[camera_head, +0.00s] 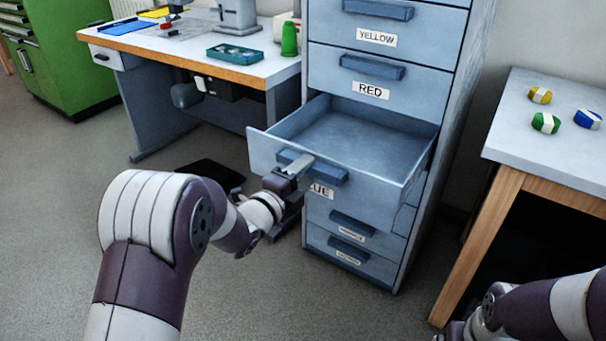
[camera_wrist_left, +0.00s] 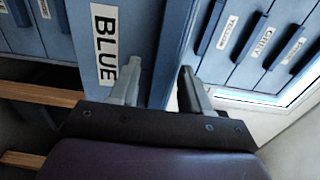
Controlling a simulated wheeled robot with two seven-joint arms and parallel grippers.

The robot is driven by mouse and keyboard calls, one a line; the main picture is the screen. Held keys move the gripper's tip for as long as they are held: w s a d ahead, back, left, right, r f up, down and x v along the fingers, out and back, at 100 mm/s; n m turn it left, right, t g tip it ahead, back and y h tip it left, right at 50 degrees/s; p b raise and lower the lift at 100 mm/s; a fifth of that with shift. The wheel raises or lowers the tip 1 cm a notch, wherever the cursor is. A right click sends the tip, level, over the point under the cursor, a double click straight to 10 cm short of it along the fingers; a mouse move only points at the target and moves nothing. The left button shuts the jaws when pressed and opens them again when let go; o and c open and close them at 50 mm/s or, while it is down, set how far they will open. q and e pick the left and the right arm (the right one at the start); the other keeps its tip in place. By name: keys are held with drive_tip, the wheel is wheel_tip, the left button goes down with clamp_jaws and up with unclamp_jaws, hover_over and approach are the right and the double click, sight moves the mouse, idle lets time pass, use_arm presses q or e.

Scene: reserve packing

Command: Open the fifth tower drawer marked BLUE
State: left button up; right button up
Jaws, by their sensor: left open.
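The BLUE drawer (camera_head: 262,150) of the grey-blue tower stands pulled well out, and its visible inside is empty. Its front bears a BLUE label, partly hidden by my gripper in the head view and clear in the left wrist view (camera_wrist_left: 105,45). My left gripper (camera_head: 299,166) is at the drawer's dark blue handle (camera_head: 325,171). In the left wrist view its two fingers (camera_wrist_left: 158,80) are apart, one on each side of a blue strip that seems to be the handle. I cannot tell whether they touch it. My right forearm shows at the lower right, its gripper out of view.
Shut YELLOW (camera_head: 420,28) and RED (camera_head: 385,80) drawers lie above, and more shut drawers below. A table (camera_head: 545,95) with yellow, green and blue pieces stands right of the tower. A workbench (camera_head: 190,48) with a teal tray (camera_head: 235,54) stands left. Open floor lies in front.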

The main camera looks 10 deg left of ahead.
use_arm(q)
drive_tip(key=p+v, duration=0.3)
drive_tip(key=v, duration=0.9)
drive_tip(key=shift+s, duration=0.3)
drive_tip(key=shift+a, duration=0.1)
